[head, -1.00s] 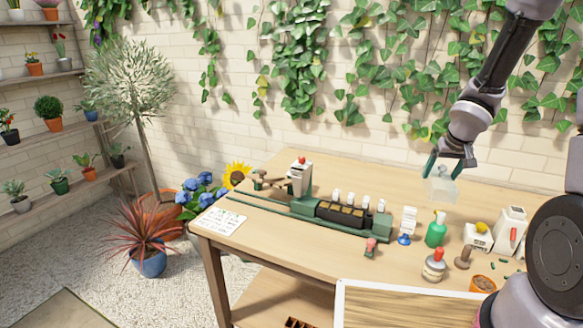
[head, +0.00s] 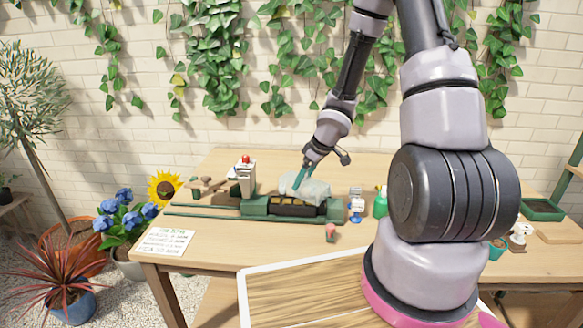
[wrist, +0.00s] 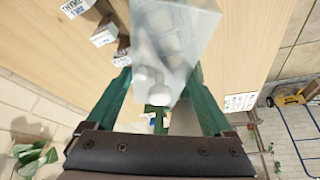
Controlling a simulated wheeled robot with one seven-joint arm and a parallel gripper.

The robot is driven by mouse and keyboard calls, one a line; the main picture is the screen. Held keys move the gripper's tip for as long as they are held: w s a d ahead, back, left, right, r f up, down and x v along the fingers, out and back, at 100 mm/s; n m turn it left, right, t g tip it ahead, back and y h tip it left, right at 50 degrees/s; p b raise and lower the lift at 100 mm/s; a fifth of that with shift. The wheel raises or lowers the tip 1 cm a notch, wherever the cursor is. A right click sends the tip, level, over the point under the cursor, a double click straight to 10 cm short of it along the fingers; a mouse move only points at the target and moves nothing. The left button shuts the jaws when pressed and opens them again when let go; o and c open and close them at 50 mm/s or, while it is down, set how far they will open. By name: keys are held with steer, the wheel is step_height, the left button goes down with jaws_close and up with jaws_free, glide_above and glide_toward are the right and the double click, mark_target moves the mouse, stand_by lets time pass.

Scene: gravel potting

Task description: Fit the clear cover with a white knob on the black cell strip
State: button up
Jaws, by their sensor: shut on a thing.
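My gripper (head: 303,176) is shut on the clear cover (head: 312,188), holding it over the middle of the bench. In the wrist view my gripper (wrist: 157,82) has its green fingers on either side of the cover's near end, and the translucent box (wrist: 185,32) extends away from them. A pale rounded knob (wrist: 145,76) shows between the fingers. The black cell strip (head: 297,210) sits in a green frame on the bench. The cover appears just above and behind the strip; I cannot tell whether they touch.
A white device with a red knob (head: 245,175) stands just left of the strip. A white-and-blue stand (head: 356,208) and a green bottle (head: 380,205) are to the right. A small pink-topped item (head: 330,232) is in front. A printed card (head: 165,241) lies at front left.

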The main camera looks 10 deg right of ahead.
mark_target(293, 181)
steer(key=shift+a+r+n+g+y, duration=0.2)
steer(key=shift+a+n+g+y, duration=0.25)
steer(key=shift+a+n, duration=0.55)
steer(key=n, duration=0.1)
steer(key=a+r+n, duration=0.1)
steer(key=r+n+g, duration=0.1)
steer(key=shift+w+a+r+y, duration=0.15)
steer(key=shift+w+y, duration=0.1)
steer(key=shift+w+a+r+n, duration=0.1)
steer(key=shift+a+r+n, duration=0.05)
steer(key=shift+r+n, duration=0.4)
steer(key=shift+f, duration=2.2)
steer(key=shift+f, duration=0.45)
steer(key=shift+f, duration=0.25)
steer(key=shift+f, duration=0.2)
steer(key=shift+f, duration=0.35)
steer(key=shift+f, duration=0.15)
